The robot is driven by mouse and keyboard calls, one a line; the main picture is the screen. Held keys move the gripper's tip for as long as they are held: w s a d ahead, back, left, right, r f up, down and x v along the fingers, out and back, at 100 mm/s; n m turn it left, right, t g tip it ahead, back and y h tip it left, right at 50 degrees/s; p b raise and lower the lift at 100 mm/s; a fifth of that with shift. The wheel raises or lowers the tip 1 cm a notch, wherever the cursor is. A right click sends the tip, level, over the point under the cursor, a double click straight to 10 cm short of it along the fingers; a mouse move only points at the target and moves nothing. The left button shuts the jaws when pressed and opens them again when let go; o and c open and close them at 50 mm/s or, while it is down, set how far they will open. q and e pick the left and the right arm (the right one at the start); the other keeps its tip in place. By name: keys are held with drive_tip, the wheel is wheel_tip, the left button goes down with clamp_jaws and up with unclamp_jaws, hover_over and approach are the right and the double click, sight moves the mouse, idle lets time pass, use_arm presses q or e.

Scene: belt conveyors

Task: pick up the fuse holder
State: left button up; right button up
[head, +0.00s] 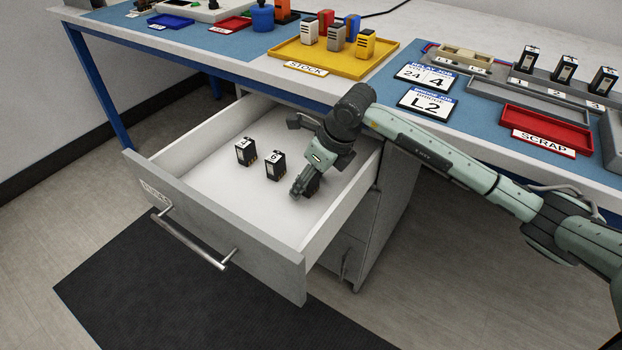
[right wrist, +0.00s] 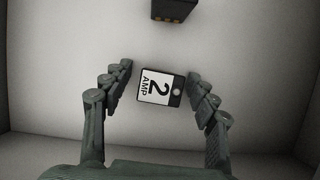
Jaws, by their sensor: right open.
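A black fuse holder with a white "2 AMP" label (right wrist: 160,88) stands in the open drawer. In the right wrist view it is between the two spread fingers of my right gripper (right wrist: 158,74), with a gap on each side. In the head view my right gripper (head: 306,182) reaches down into the drawer and mostly hides this holder. Two more black fuse holders stand to its left in the drawer, one marked 6 (head: 275,166) and one whose number is hard to read (head: 246,152). My left gripper is out of view.
The drawer's front panel (head: 215,222) and side walls surround the holders. Another dark block (right wrist: 174,10) shows at the wrist view's top edge. On the bench above are a yellow STOCK tray (head: 290,52), a red SCRAP tray (head: 545,122) and a grey rack with black holders.

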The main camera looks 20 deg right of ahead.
drive_tip(key=c, duration=1.2)
drive_tip(key=shift+r, duration=0.1)
